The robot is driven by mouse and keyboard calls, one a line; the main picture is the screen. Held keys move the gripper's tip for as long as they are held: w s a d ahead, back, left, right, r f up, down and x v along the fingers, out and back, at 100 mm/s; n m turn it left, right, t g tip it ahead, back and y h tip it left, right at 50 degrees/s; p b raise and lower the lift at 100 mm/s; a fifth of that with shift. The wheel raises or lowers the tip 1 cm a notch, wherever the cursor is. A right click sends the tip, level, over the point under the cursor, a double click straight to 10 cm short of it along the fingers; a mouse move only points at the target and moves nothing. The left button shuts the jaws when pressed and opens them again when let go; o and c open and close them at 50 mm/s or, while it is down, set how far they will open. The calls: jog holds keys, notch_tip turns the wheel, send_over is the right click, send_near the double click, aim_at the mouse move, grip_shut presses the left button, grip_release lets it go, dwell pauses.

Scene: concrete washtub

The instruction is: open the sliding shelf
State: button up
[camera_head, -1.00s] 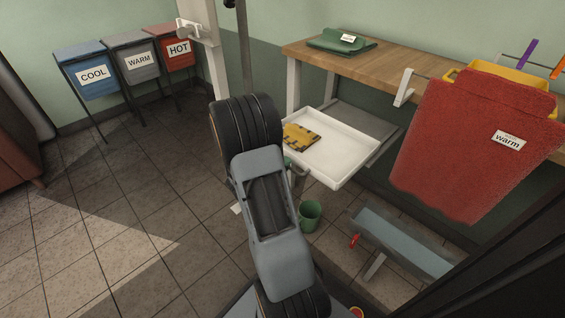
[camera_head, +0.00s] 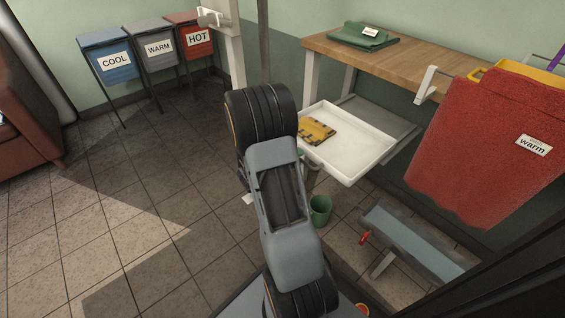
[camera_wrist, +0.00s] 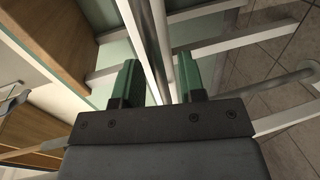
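The sliding shelf (camera_head: 352,160) is a white shallow tray below the wooden table, and it stands pulled out from under the tabletop. A folded yellow and black cloth (camera_head: 316,130) lies at its left end. My gripper is mostly hidden behind my arm in the head view; a bit of green shows beside the shelf's near left edge. In the wrist view my gripper (camera_wrist: 159,80) has two green fingers apart, with pale and grey bars passing through the gap. I see no clear contact with them. A grey rod (camera_wrist: 285,78) lies to the right of the fingers.
The wooden table (camera_head: 400,58) carries a folded green cloth (camera_head: 362,36). A red "warm" cloth (camera_head: 480,150) hangs at the right. Labelled bins (camera_head: 160,48) stand at the back left. Floor at left is clear.

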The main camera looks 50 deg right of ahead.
jog(key=p+v, duration=0.3)
jog(key=v, duration=1)
jog(key=s+a+r+t+y+p, duration=0.1)
jog(key=a+r+y+p, duration=0.4)
jog(key=r+p, duration=0.7)
jog(key=s+a+r+t+y+p, duration=0.2)
jog(key=a+r+y+p, duration=0.3)
jog(key=r+p, duration=0.6)
jog(key=s+a+r+n+t+y+p, duration=0.1)
jog(key=a+r+y+p, duration=0.4)
jog(key=r, duration=1.9)
jog(key=s+a+t+p, duration=0.1)
jog(key=a+p, duration=0.2)
jog(key=p, duration=0.4)
jog(key=shift+s+a+r+y+p, duration=0.2)
jog(key=shift+a+r+y+p, duration=0.1)
jog(key=shift+a+y, duration=0.1)
jog(key=shift+d, duration=0.1)
